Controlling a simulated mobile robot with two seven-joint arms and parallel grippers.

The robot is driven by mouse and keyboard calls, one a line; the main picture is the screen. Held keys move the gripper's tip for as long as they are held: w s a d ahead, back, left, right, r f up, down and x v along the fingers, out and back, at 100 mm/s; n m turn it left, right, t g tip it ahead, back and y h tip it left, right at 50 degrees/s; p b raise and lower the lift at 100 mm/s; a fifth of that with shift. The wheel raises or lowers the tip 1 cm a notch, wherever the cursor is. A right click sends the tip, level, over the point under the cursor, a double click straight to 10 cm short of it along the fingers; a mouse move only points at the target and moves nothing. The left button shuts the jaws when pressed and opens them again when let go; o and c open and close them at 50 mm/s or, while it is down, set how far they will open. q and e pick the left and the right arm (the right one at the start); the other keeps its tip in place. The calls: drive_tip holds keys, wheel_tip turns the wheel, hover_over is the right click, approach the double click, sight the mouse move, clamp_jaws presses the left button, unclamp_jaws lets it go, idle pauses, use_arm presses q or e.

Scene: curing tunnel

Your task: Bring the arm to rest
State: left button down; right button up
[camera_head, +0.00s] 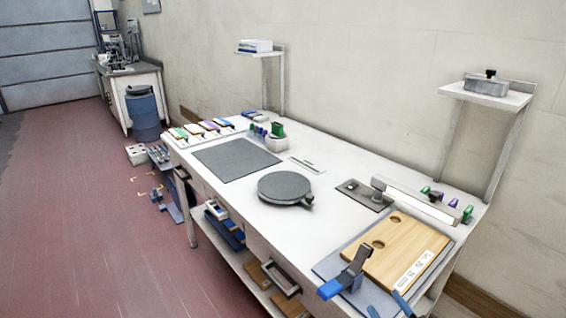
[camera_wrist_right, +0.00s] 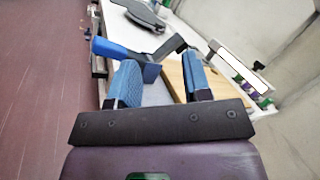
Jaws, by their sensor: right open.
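My right gripper (camera_head: 388,306) shows only as its two blue fingertips at the bottom right edge of the head view. In the right wrist view my right gripper (camera_wrist_right: 162,82) is open, with its blue fingers wide apart and nothing between them. It is close to the near end of the workbench (camera_head: 240,226), in front of the wooden board (camera_head: 400,250). A blue-handled grey clamp (camera_head: 345,275) is at the board's near left edge. The clamp also shows beyond my fingers in the right wrist view (camera_wrist_right: 125,52). My left gripper is out of view.
A round dark plate (camera_head: 284,186) and a dark square mat (camera_head: 236,160) lie on the bench. A lamp bar (camera_head: 415,203) stands behind the board. Wall shelves (camera_head: 486,96) rise behind. Open red floor (camera_head: 90,230) lies left of the bench.

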drive_tip(key=s+d+f+m+g+h, duration=0.1)
drive_tip(key=s+d+m+g+h, duration=0.4)
drive_tip(key=m, duration=1)
drive_tip(key=d+f+m+h, duration=0.2)
drive_tip(key=d+m+h, duration=0.6)
drive_tip(key=m, duration=0.7)
drive_tip(key=s+a+f+m+g+y, duration=0.25)
drive_tip(key=s+f+m+g, duration=0.2)
drive_tip(key=s+m, duration=0.35)
drive_tip(key=s+a+f+m+g+y, duration=0.2)
drive_tip(key=s+a+f+m+g, duration=0.15)
drive_tip(key=s+m+g, duration=0.45)
drive_tip(key=w+f+t, duration=0.8)
drive_tip(key=f+t, duration=0.1)
drive_tip(key=f, duration=0.1)
drive_tip(key=shift+d+t+y, duration=0.35)
drive_tip(key=shift+y, duration=0.1)
